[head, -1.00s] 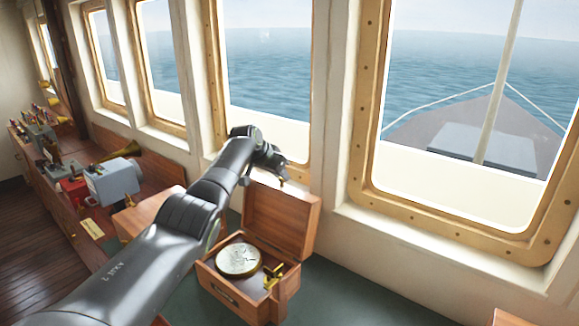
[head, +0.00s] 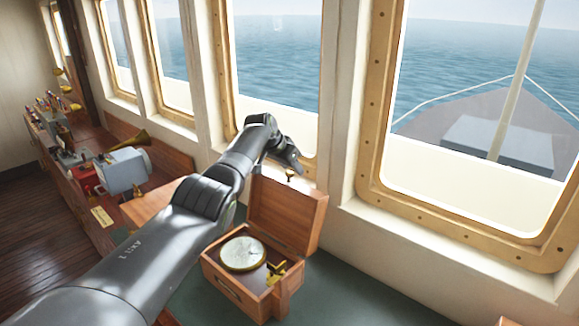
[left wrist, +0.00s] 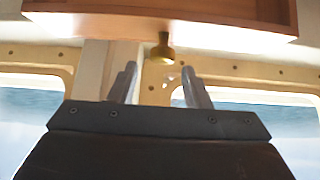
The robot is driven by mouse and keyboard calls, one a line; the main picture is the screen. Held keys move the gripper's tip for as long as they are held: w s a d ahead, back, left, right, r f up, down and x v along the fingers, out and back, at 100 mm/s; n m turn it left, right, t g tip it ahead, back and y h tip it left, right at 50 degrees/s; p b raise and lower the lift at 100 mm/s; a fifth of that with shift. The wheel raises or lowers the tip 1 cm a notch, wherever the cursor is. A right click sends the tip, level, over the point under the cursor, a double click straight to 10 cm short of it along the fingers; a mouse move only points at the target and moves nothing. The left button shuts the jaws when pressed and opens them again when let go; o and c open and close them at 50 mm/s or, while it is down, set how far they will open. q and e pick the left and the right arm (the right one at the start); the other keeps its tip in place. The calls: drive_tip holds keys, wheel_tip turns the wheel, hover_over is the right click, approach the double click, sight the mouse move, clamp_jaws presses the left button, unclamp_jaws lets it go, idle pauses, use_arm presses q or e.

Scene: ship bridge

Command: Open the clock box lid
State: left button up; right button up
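The clock box (head: 228,284) is a wooden box on the green counter. Its lid (head: 287,212) stands open, raised upright at the back. A round pale-faced clock (head: 242,254) and brass fittings (head: 276,271) show inside. A brass knob (head: 290,175) is on the lid's upper edge. My left gripper (head: 293,160) is just beyond the knob, close to the window. In the left wrist view the knob (left wrist: 159,47) hangs from the wooden lid (left wrist: 165,20), beyond and between my open fingers (left wrist: 160,86). The fingers hold nothing. My right gripper is not in view.
Windows with wooden frames (head: 368,110) rise right behind the box. A grey device with a brass horn (head: 122,170) and a red box (head: 85,180) stand at left. Green counter (head: 345,285) lies clear right of the box.

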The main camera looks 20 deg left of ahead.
use_arm(q)
drive_tip(key=shift+s+f, duration=0.1)
drive_tip(key=shift+s+a+r, duration=0.15)
drive_tip(key=shift+s+r, duration=0.05)
drive_tip(key=shift+s, duration=0.1)
drive_tip(key=shift+b+v, duration=0.75)
drive_tip(key=shift+v, duration=0.3)
drive_tip(key=b+v, duration=0.5)
drive_tip(key=v, duration=0.9)
drive_tip(key=shift+r, duration=0.4)
drive_tip(key=shift+f, duration=0.1)
